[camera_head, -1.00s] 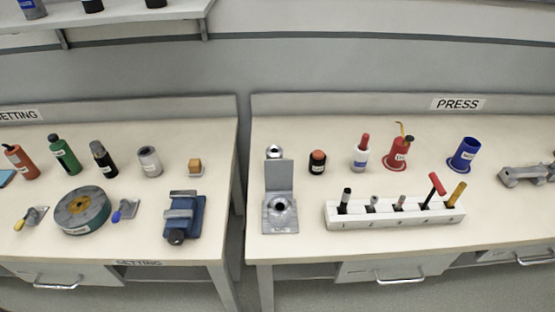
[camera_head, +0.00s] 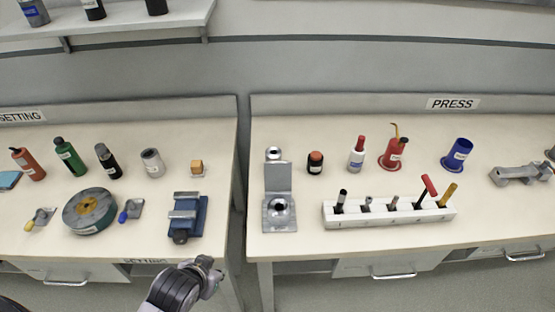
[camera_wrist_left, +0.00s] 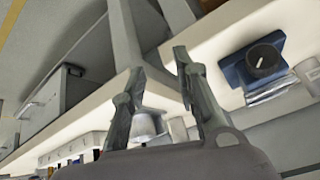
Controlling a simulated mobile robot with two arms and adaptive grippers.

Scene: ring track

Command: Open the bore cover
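The bore fixture is a grey metal block (camera_head: 280,222) at the left end of the PRESS bench. Its dark round bore faces up and looks uncovered. A flat grey plate, which looks like the bore cover (camera_head: 278,175), stands upright behind the bore. My left gripper (camera_head: 208,271) is in front of the gap between the benches, left of and nearer than the fixture. In the left wrist view its two fingers (camera_wrist_left: 160,62) are apart with nothing held. A shiny metal part, probably the fixture (camera_wrist_left: 147,125), shows partly hidden between them. My right gripper is not in view.
A white rack (camera_head: 390,217) with several tools stands right of the fixture. A blue vise (camera_head: 189,215) sits at the right end of the SETTING bench, close to my left gripper. A black jar with an orange lid (camera_head: 315,163) stands behind right. A narrow gap separates the benches.

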